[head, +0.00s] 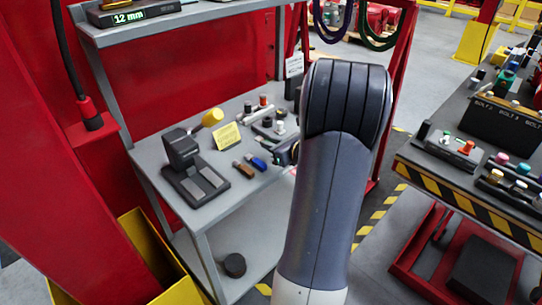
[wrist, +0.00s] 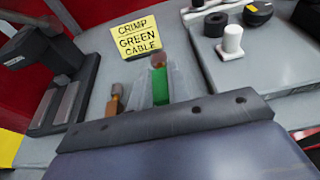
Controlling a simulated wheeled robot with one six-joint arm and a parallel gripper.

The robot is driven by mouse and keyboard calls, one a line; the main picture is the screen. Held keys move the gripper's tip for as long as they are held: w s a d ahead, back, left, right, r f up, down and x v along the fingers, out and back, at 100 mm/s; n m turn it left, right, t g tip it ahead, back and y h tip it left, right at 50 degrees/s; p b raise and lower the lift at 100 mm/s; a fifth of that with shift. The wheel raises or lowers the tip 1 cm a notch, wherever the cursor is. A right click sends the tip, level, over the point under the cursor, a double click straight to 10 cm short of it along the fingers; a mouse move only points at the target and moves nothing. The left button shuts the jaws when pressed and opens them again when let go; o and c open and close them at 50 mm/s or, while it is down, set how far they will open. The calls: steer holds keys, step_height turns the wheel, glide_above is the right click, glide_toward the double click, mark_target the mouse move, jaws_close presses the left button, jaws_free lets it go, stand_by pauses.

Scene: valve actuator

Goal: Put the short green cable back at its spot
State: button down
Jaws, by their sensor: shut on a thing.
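The short green cable (wrist: 160,88) shows in the wrist view as a short green piece with a brownish end. It sits between the grey fingers of my gripper (wrist: 162,78), which is shut on it. The dark gripper body hides its lower part. In the head view my arm hides the cable and most of the gripper; only a dark part of the gripper (head: 286,153) shows beside the arm, over the right side of the grey bench. I cannot tell how far the cable is above the bench top.
The grey bench (head: 214,159) holds a black press-like tool (head: 190,170), a yellow "CRIMP GREEN CABLE" note (head: 226,137), a brown piece (head: 243,170), a blue piece (head: 256,162) and several knobs behind. Purple and green loops (head: 376,42) hang at the back. A striped-edge bench stands right.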

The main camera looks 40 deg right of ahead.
steer(key=shift+f, duration=2.1)
steer(key=shift+f+b, duration=0.2)
steer(key=shift+b, duration=0.25)
steer(key=c, duration=1.6)
jaws_free()
steer(key=shift+r, duration=0.1)
steer(key=shift+r, duration=0.1)
steer(key=v, duration=1.2)
